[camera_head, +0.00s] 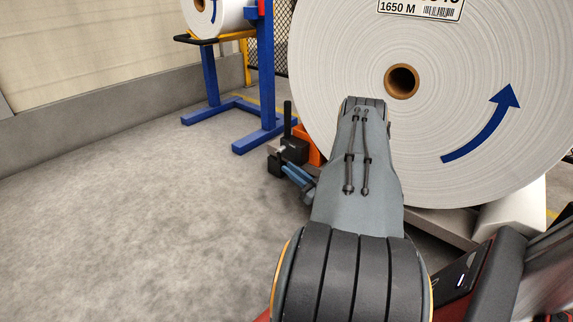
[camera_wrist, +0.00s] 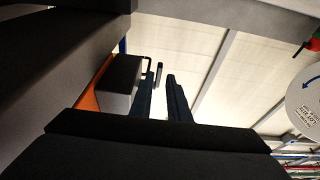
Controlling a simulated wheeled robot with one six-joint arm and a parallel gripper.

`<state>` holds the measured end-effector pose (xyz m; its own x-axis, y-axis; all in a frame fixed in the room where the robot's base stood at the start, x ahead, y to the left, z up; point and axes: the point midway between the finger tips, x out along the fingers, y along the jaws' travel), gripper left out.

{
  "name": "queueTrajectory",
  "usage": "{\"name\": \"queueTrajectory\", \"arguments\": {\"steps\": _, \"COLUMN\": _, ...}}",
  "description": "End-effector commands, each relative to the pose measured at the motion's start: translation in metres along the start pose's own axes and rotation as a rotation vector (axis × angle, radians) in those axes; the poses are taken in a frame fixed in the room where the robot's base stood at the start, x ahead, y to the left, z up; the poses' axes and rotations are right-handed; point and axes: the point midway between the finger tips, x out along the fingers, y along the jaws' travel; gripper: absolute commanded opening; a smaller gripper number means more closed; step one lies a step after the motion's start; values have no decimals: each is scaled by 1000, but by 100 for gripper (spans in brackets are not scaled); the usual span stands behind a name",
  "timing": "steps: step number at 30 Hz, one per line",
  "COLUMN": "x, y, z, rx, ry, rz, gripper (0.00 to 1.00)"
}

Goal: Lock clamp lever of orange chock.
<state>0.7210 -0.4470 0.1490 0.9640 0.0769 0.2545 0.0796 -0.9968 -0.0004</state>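The orange chock (camera_head: 304,146) sits against the foot of the large white roll, partly hidden by my arm. A dark clamp block (camera_head: 294,151) is on its left side, and the black clamp lever (camera_head: 287,117) stands upright above it. My gripper (camera_head: 290,170) is low beside the block, its blue fingers partly hidden by my arm. In the wrist view, the orange chock (camera_wrist: 97,88) and clamp block (camera_wrist: 122,80) are left of my gripper (camera_wrist: 160,80). Its fingers are apart. A small dark bar, perhaps the lever, shows beyond the gap; contact is not visible.
The large white roll (camera_head: 450,110) with a brown core stands close behind my arm, above a grey base (camera_head: 440,226). A blue stand (camera_head: 266,80) with another roll (camera_head: 218,17) is farther back. The floor (camera_head: 140,230) at left is clear.

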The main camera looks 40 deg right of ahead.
Motion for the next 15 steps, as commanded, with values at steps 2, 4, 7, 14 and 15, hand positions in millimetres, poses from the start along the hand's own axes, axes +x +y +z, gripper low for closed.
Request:
{"name": "queueTrajectory", "arguments": {"steps": 2, "x": -19, "y": 0, "z": -3, "rx": 3, "ry": -2, "rz": 4, "gripper": 16}}
{"name": "queueTrajectory", "arguments": {"steps": 4, "x": -34, "y": 0, "z": -8, "rx": 1, "ry": -1, "rz": 4, "gripper": 16}}
{"name": "queueTrajectory", "arguments": {"steps": 7, "x": -52, "y": 0, "z": -13, "rx": 1, "ry": 0, "rz": 2, "gripper": 16}}
{"name": "queueTrajectory", "arguments": {"steps": 14, "x": -75, "y": -1, "z": -19, "rx": 2, "ry": -1, "rz": 2, "gripper": 16}}
{"name": "queueTrajectory", "arguments": {"steps": 15, "x": -80, "y": 0, "z": -20, "rx": 0, "ry": -1, "rz": 2, "gripper": 16}}
